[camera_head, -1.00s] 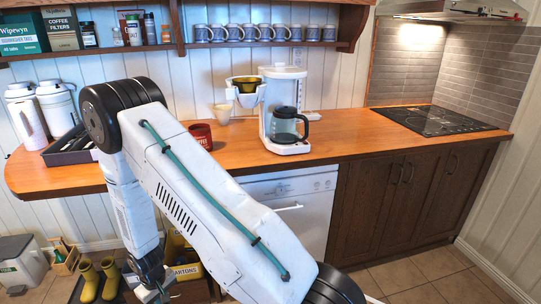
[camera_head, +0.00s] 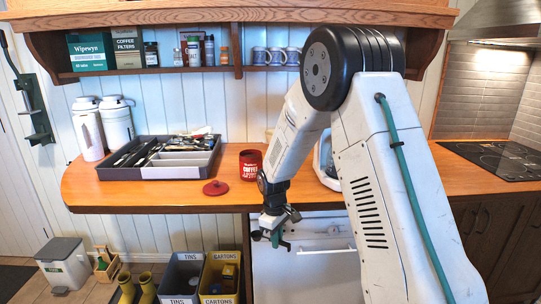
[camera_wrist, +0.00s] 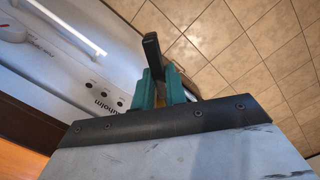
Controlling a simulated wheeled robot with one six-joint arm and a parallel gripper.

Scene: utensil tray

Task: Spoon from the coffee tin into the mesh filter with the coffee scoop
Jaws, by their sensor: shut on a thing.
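The red coffee tin (camera_head: 250,168) stands upright on the wooden counter, with its red lid (camera_head: 215,187) lying to its left. What is inside the tin cannot be seen. My gripper (camera_head: 276,238) hangs below the counter edge, in front of the white dishwasher. In the wrist view its teal fingers (camera_wrist: 158,90) are shut on a dark handle (camera_wrist: 152,52), which looks like the coffee scoop; no bowl is clearly visible. The white coffee maker (camera_head: 325,165) is mostly hidden behind my arm, and the mesh filter is hidden too.
A grey utensil tray (camera_head: 185,173) full of cutlery lies left of the tin, with two white flasks (camera_head: 117,122) behind it. The dishwasher handle (camera_head: 325,251) projects close to my gripper. A hob (camera_head: 500,158) is at the right. Bins (camera_head: 181,278) stand on the floor.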

